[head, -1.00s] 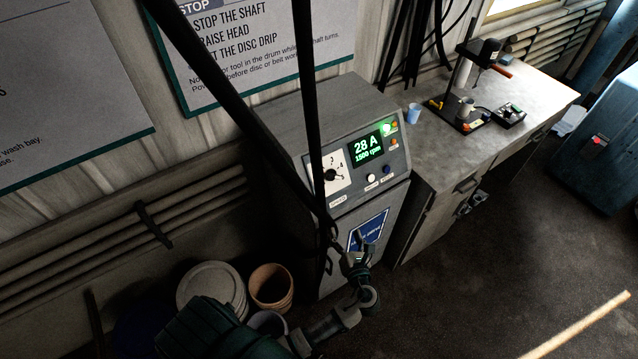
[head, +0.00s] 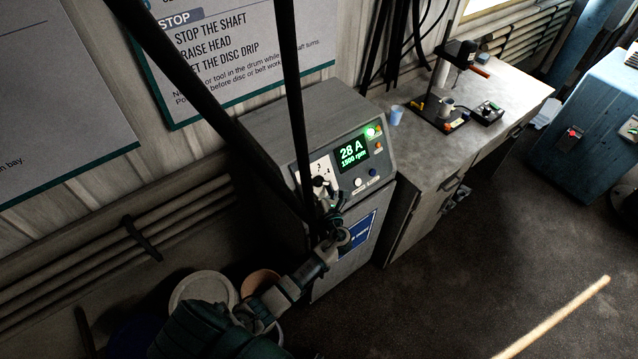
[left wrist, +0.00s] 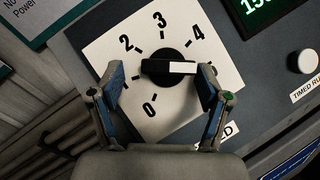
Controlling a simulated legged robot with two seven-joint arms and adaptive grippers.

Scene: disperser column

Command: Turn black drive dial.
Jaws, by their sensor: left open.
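The dial carries a white bar that points right in the left wrist view, below the 4. My left gripper (left wrist: 161,80) is open, with one blue-padded finger on each side of the dial. Small gaps seem to show between fingers and dial. The right finger hides part of the plate's edge. In the head view my left gripper (head: 330,203) is at the cabinet's sloped panel and partly covers the plate. My right gripper is not in view.
The grey cabinet (head: 290,125) has a green display (head: 352,153) reading 28 A and 1500 rpm, with small buttons around it. Black poles cross in front. A bench (head: 430,165) with a stand (head: 437,100) and a blue cup (head: 396,115) is at right. Buckets (head: 204,288) stand below.

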